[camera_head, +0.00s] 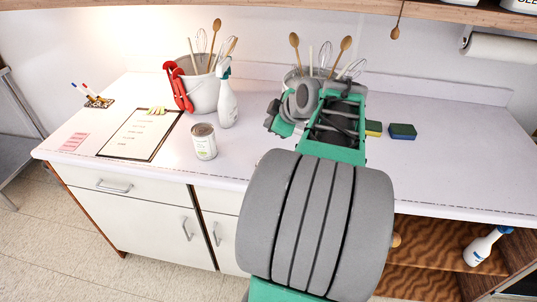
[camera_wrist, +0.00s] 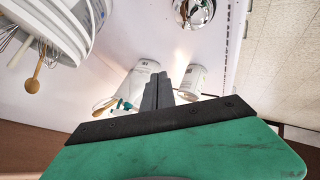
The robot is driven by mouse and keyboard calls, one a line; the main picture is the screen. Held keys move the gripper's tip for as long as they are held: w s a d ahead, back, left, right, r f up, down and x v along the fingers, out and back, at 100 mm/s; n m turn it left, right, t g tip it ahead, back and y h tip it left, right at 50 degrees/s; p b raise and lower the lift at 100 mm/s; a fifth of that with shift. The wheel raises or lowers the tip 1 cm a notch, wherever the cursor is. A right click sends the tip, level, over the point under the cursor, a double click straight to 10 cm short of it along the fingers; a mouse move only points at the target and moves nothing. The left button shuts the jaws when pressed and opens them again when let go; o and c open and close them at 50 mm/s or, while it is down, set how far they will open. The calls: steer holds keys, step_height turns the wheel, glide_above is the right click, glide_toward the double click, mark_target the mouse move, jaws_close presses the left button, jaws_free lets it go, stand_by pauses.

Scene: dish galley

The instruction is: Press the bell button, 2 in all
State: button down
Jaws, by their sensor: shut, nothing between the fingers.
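A shiny silver dome, which looks like the bell (camera_wrist: 195,12), is at the top edge of the wrist view, partly cut off. It rests on the white counter near the counter's edge. Its button cannot be made out clearly. My gripper (camera_wrist: 158,88) is shut and empty, its fingers pointing up in the wrist view, apart from the bell in the picture. In the head view my arm covers the gripper's fingertips, and no bell shows there.
On the counter (camera_head: 456,169) stand a can (camera_head: 204,141), a spray bottle (camera_head: 227,104) and a utensil bucket (camera_head: 203,92). Another utensil pot (camera_wrist: 62,28) is close at left in the wrist view. A clipboard (camera_head: 140,136) lies left; sponges (camera_head: 403,131) lie right of my arm.

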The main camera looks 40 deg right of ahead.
step_height(320, 180, down, 8)
steer(key=b, duration=0.4)
steer(key=shift+r, duration=0.15)
steer(key=shift+f+b, duration=0.4)
steer(key=shift+b, duration=0.1)
stand_by(1.2)
steer(key=shift+f+b, duration=0.4)
steer(key=shift+b, duration=0.2)
steer(key=shift+f+b, duration=0.55)
steer(key=shift+b, duration=0.05)
stand_by(0.5)
steer(key=shift+r, duration=0.15)
steer(key=shift+r+p, duration=0.4)
steer(key=shift+r, duration=0.45)
